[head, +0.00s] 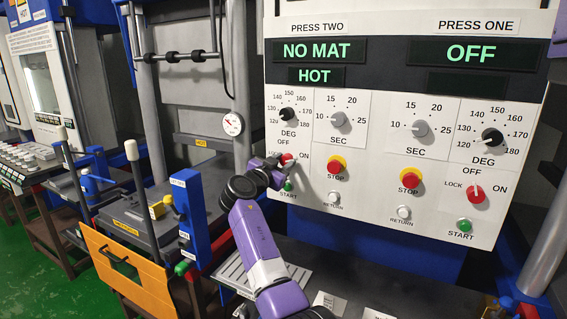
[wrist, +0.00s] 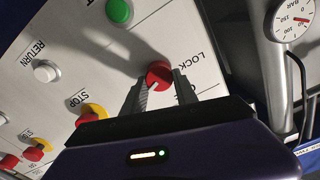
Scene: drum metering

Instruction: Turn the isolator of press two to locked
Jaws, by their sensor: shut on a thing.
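The red isolator knob of press two (head: 288,159) sits on the left half of the control panel (head: 382,240), with OFF above it, LOCK to its left and ON to its right. My gripper (head: 279,164) reaches it from the lower left. In the wrist view, my gripper's two fingers (wrist: 159,82) are closed on either side of the red knob (wrist: 158,71). LOCK is readable beside the knob there. OFF is partly hidden by a finger, and ON is hidden. The knob's pale pointer is mostly covered, so its exact setting is unclear.
Close by are the green START button (head: 288,186), red STOP button (head: 335,168) and white RETURN button (head: 334,198). Press two's display (head: 318,51) reads NO MAT and HOT. Press one's isolator (head: 476,193) is at the right. A gauge (head: 232,124) hangs left of the panel.

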